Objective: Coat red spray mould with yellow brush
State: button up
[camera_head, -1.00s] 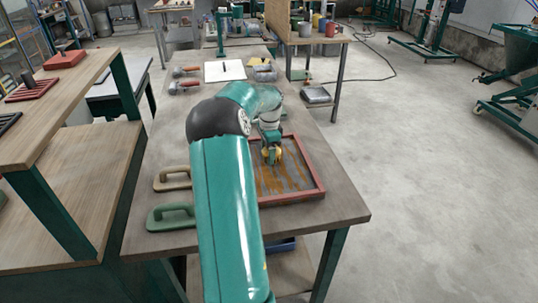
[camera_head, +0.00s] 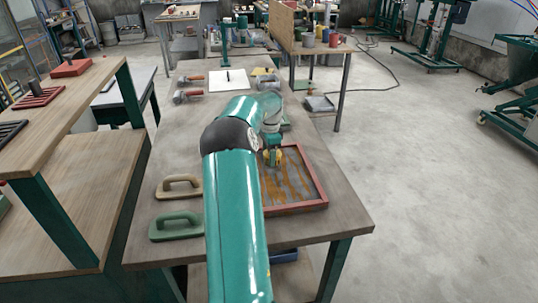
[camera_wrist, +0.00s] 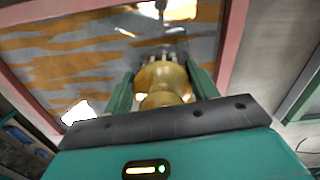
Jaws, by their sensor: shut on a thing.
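The red spray mould (camera_head: 322,184) is a shallow red-framed tray lying flat on the workbench. Its grey inner surface carries streaky orange-yellow patches with bare grey between them. In the wrist view its pinkish frame (camera_wrist: 233,40) runs down the right side. My gripper (camera_head: 272,150) is above the mould's left part, partly hidden by my arm. In the wrist view the two green fingers are shut on the yellow brush (camera_wrist: 160,77), whose bristle end points toward the mould surface. I cannot tell whether the bristles touch it.
A tan float (camera_head: 179,188) and a green float (camera_head: 177,226) lie left of my arm. A white sheet (camera_head: 228,80) and red-handled tools (camera_head: 190,79) lie farther back on the bench (camera_head: 340,222). A wooden shelf unit (camera_head: 70,185) stands at the left.

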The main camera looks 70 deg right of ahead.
aim_at(277, 191)
jog(key=shift+s+a+f, duration=0.1)
jog(key=shift+s+a, duration=0.45)
jog(key=shift+a, duration=0.35)
jog(key=shift+s+a+f, duration=0.1)
jog(key=shift+s+a, duration=0.45)
jog(key=shift+a, duration=0.4)
jog(key=shift+s+a+f, duration=0.1)
jog(key=shift+s+a, duration=0.45)
jog(key=shift+a, duration=0.35)
jog(key=shift+s+a+r, duration=0.1)
jog(key=shift+s+a, duration=0.4)
jog(key=shift+a, duration=0.4)
jog(key=shift+s+a+r, duration=0.15)
jog(key=shift+s+a, duration=0.4)
jog(key=shift+a, duration=0.3)
jog(key=shift+s+a+r, duration=0.1)
jog(key=shift+s+a, duration=0.4)
jog(key=shift+a, duration=0.4)
jog(key=shift+s+a+f, duration=0.1)
jog(key=shift+s+a, duration=0.3)
jog(key=shift+a, duration=0.3)
jog(key=shift+s+a, duration=0.4)
jog(key=shift+a, duration=0.25)
jog(key=shift+r, duration=3)
notch_tip(277, 191, up, 3)
